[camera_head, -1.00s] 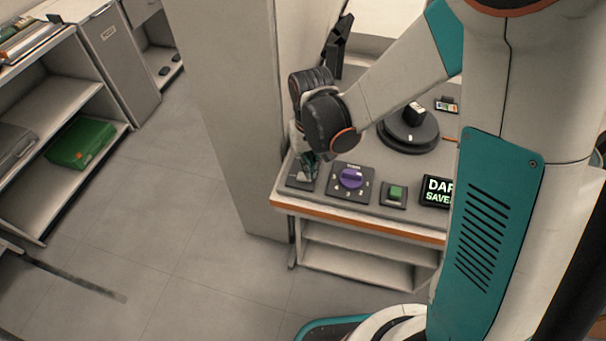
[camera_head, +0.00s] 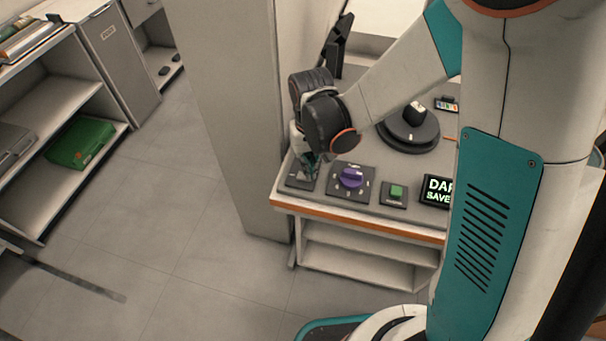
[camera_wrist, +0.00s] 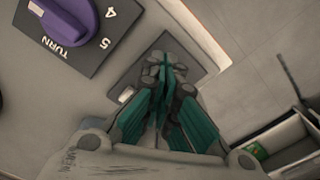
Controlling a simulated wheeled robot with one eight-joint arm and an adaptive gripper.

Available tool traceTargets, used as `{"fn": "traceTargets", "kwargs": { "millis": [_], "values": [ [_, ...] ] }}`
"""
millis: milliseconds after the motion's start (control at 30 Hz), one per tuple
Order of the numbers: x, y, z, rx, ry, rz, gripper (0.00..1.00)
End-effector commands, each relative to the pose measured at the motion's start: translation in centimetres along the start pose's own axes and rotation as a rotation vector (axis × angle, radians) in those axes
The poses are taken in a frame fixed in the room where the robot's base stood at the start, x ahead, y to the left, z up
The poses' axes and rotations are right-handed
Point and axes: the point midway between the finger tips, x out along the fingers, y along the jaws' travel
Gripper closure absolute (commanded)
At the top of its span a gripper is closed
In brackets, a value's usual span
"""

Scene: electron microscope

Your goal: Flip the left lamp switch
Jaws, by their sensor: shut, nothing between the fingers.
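The lamp switch sits on a dark square plate (camera_head: 299,184) at the left end of the console, left of the purple knob. In the wrist view the plate (camera_wrist: 197,66) lies under my fingertips, and a small pale round part (camera_wrist: 126,95) shows at the plate's edge, left of the fingers. The switch lever itself is hidden behind my fingers. My gripper (camera_wrist: 163,62) is shut and empty, its teal fingers pointing down over the plate. In the head view my gripper (camera_head: 308,172) is just above the plate; I cannot tell whether it touches the lever.
The purple knob (camera_head: 351,177) stands close right of the plate, then a green button (camera_head: 396,191) and a lit display (camera_head: 437,190). A round black dial (camera_head: 409,130) is behind. A tall grey panel (camera_head: 230,110) stands left of the console.

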Motion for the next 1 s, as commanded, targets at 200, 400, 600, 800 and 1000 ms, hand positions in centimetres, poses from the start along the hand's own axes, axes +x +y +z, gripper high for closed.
{"fn": "traceTargets", "kwargs": {
  "millis": [200,400,600,800,1000],
  "values": [
    [0.3,0.0,0.0,0.000,0.000,0.000,1.00],
    [0.6,0.0,0.0,0.000,0.000,0.000,1.00],
    [0.9,0.0,0.0,0.000,0.000,0.000,1.00],
    [1.2,0.0,0.0,0.000,0.000,0.000,1.00],
    [1.4,0.0,0.0,0.000,0.000,0.000,1.00]
  ]
}}
